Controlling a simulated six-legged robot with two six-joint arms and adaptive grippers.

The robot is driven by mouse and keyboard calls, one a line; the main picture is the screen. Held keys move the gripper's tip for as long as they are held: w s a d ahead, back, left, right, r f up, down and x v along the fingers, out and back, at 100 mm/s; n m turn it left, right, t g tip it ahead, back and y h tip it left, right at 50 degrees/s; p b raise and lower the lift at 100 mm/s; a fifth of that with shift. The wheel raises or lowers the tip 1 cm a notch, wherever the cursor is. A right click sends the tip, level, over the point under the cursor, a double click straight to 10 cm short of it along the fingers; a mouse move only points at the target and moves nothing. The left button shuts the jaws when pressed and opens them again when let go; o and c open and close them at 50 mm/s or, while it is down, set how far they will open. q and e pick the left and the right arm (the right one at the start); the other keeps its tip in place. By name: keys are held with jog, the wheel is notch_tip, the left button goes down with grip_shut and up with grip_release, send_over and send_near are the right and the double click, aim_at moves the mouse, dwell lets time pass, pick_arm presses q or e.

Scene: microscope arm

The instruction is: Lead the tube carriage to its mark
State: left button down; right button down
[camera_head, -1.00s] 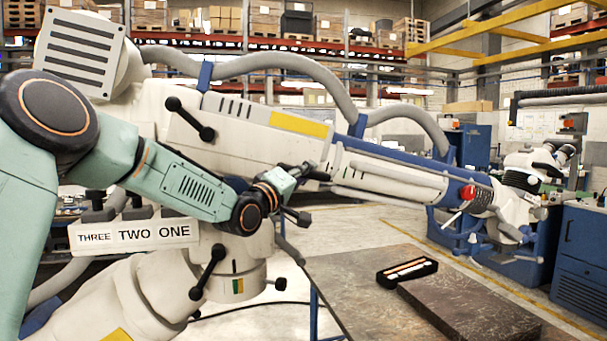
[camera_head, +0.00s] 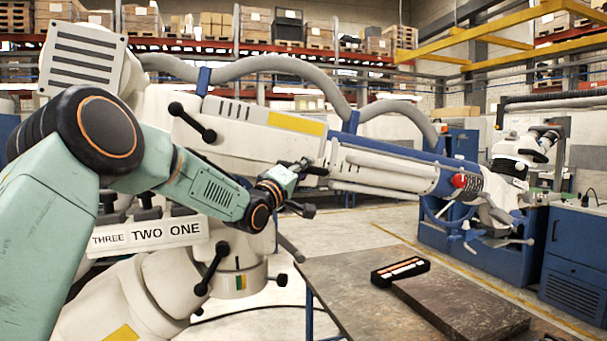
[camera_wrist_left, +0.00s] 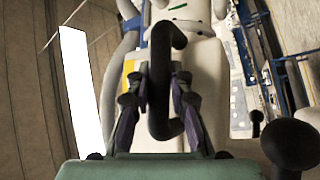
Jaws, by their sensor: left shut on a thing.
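The tube carriage (camera_head: 384,172) is a long white and blue assembly with a yellow stripe and a red knob, sloping down to the right. My left gripper (camera_head: 298,178) is at its near side, about halfway along. In the left wrist view, its two fingers (camera_wrist_left: 161,108) are closed around a dark curved handle (camera_wrist_left: 166,42), with the white body behind. The contact itself is small in the head view. I cannot pick out which feature is the mark. My right gripper is out of view.
A plate reading THREE TWO ONE (camera_head: 147,235) is on the white stand. Black lever knobs (camera_head: 210,135) stick out nearby. A brown table (camera_head: 345,290) with a black case (camera_head: 400,270) stands below. A microscope head (camera_head: 520,150) and blue cabinets (camera_head: 578,250) are at the right.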

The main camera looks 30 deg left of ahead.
pick_arm(q)
jog(key=shift+s+a+r+t, duration=0.1)
jog(key=shift+a+r+t, duration=0.05)
jog(key=shift+r, duration=0.4)
jog(key=shift+s+a+r+t, duration=0.1)
jog(key=shift+r+t, duration=0.05)
jog(key=shift+r, duration=0.4)
jog(key=c, duration=1.6)
grip_release()
jog(key=o, duration=0.4)
jog(key=shift+f, duration=0.15)
jog(key=shift+s+d, duration=0.1)
jog(key=shift+d, duration=0.05)
jog(key=shift+f, duration=0.1)
